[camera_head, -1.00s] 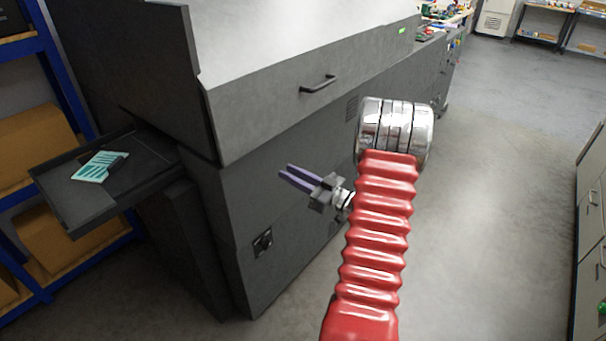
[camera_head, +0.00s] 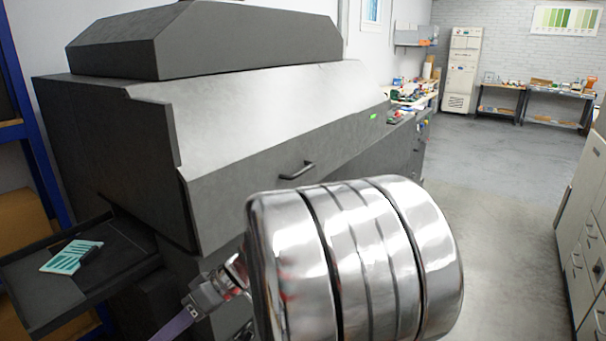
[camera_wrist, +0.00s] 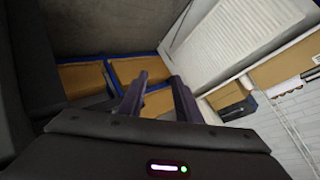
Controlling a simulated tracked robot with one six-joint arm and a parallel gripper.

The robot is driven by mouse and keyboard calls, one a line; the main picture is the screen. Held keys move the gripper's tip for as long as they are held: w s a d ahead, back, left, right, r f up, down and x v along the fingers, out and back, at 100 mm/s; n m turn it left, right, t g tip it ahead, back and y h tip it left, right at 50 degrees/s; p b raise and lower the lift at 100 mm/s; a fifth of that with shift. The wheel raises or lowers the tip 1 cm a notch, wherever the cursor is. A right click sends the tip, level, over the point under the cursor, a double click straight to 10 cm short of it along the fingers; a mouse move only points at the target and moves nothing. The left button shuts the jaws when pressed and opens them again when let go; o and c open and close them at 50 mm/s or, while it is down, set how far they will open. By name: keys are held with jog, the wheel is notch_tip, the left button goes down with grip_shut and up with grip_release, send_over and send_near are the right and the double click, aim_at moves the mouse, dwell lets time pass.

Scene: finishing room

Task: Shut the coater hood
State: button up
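The coater is a large dark grey machine (camera_head: 120,150) filling the left of the head view. Its hood (camera_head: 260,115) has a pale sloping top and a dark front strip. A dark bar handle (camera_head: 297,170) is on that strip. The strip appears to lie low against the cabinet; my arm hides part of its lower edge, so I cannot tell whether it is fully down. My gripper (camera_head: 178,328) is in front of the coater, below and left of the handle, apart from it and partly cut off. In the wrist view my gripper (camera_wrist: 158,95) has its purple fingers apart, with nothing between them.
A dark side tray (camera_head: 30,290) with a teal-striped piece (camera_head: 71,257) juts out at the left, near my gripper. Blue-framed shelving (camera_head: 40,165) stands behind it. Drawer cabinets (camera_head: 580,225) line the right. The floor (camera_head: 500,190) between is clear.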

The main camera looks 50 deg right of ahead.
jog(key=s+a+r+m+h, duration=0.1)
jog(key=s+r+m+h, duration=0.1)
jog(key=s+h, duration=0.3)
jog(key=s+a+r+m+h, duration=0.1)
jog(key=s+r+m+h, duration=0.1)
jog(key=s, duration=0.6)
jog(key=r+h, duration=0.1)
jog(key=h, duration=0.1)
jog(key=shift+s+a+t+h, duration=0.4)
jog(key=shift+a, duration=0.1)
